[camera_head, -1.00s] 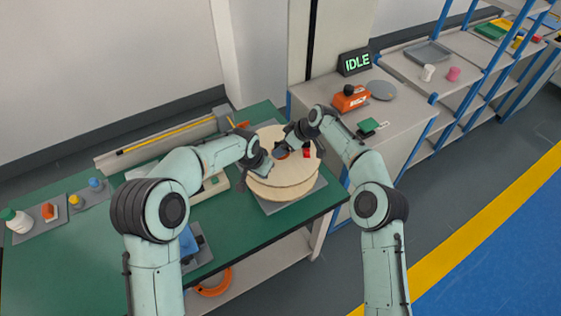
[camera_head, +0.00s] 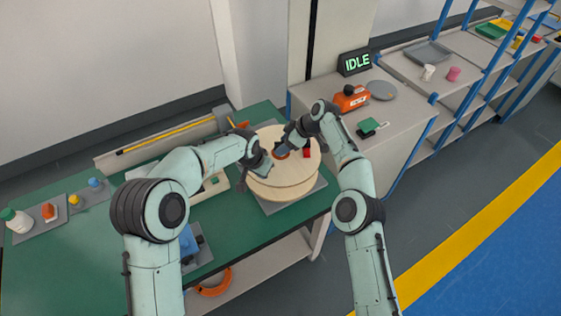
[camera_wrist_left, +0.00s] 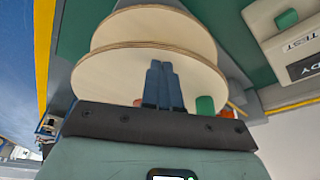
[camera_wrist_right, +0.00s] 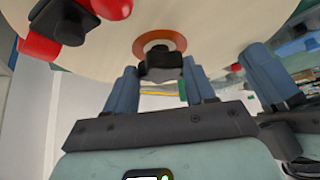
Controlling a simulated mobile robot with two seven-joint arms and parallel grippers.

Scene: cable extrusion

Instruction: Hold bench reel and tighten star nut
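The plywood reel (camera_head: 283,187) lies flat on a grey plate on the bench. My left gripper (camera_head: 266,168) is at its left side. In the left wrist view its two fingers (camera_wrist_left: 161,82) lie close together against the upper disc (camera_wrist_left: 110,78); I see no flange edge between them. The black star nut (camera_wrist_right: 162,64) sits at the reel's orange-ringed centre (camera_wrist_right: 172,42). My right gripper (camera_head: 285,145) is over the reel's centre. In the right wrist view its fingers (camera_wrist_right: 160,88) are apart, one on each side of the nut; contact is unclear.
A red and black handle (camera_wrist_right: 72,22) stands on the reel close to the right gripper. The green bench (camera_head: 110,260) carries a blue device (camera_head: 190,243) and small trays at left. A cabinet behind holds an orange device (camera_head: 350,98) and the IDLE sign (camera_head: 355,62).

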